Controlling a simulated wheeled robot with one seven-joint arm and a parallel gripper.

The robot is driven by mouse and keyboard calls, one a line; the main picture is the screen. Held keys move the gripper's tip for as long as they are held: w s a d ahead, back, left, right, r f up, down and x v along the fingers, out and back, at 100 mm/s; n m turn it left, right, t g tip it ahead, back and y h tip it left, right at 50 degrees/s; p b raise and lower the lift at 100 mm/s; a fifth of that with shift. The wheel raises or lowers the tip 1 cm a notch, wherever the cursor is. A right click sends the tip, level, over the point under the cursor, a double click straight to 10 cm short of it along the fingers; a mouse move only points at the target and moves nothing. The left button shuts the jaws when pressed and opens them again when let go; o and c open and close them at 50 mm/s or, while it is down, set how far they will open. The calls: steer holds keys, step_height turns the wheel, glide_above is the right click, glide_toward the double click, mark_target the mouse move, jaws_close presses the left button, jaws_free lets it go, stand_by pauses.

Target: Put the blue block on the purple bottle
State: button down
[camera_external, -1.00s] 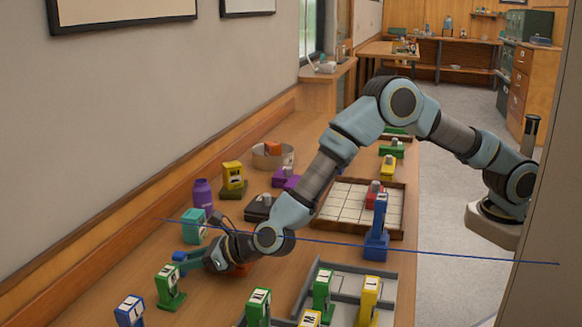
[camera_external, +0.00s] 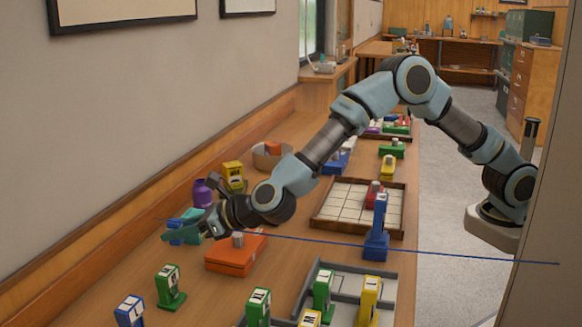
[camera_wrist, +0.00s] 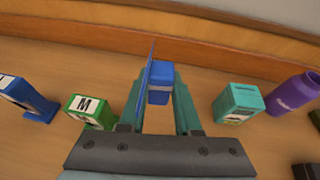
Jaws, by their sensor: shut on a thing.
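My gripper (camera_external: 183,233) is shut on a small blue block (camera_external: 174,226), at the left of the external view. In the wrist view the blue block (camera_wrist: 159,86) sits between the two teal fingers of my gripper (camera_wrist: 160,98). The block appears raised above the wooden counter. The purple bottle (camera_external: 202,193) stands upright behind my gripper in the external view. In the wrist view the bottle (camera_wrist: 291,93) is at the far right, apart from my gripper. My gripper and a teal block partly hide its lower part in the external view.
The teal block (camera_wrist: 238,103) stands between my gripper and the bottle. An orange box (camera_external: 232,256) lies below my forearm. Green (camera_external: 169,287) and blue-and-white (camera_external: 130,310) lettered blocks stand nearer. A thin blue line (camera_external: 420,248) crosses the external view.

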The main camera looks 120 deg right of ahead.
steer(key=s+d+r+m+g+h+p, duration=0.1)
steer(key=s+d+r+m+g+p, duration=0.2)
steer(key=d, duration=0.5)
steer(key=s+d+r+m+g+h+p, duration=0.1)
steer(key=s+d+r+h+p, duration=0.15)
steer(key=s+d+r, duration=0.4)
steer(key=s+d+r+m+g+h+p, duration=0.1)
steer(key=s+d+r+m+g+p, duration=0.2)
steer(key=d, duration=0.6)
steer(key=n+t+p, duration=0.1)
steer(key=p, duration=0.1)
glide_above(202, 181)
step_height(202, 181, down, 5)
steer(key=shift+a+f, duration=0.1)
step_height(202, 181, down, 4)
steer(key=shift+w+f+p, duration=0.1)
steer(key=shift+f+p, duration=0.15)
steer(key=shift+p, duration=0.35)
steer(key=shift+f, duration=0.1)
steer(key=shift+f+t+b, duration=0.15)
steer(key=shift+t+b, duration=0.15)
steer(key=shift+t, duration=0.1)
steer(key=c, duration=0.6)
jaws_free()
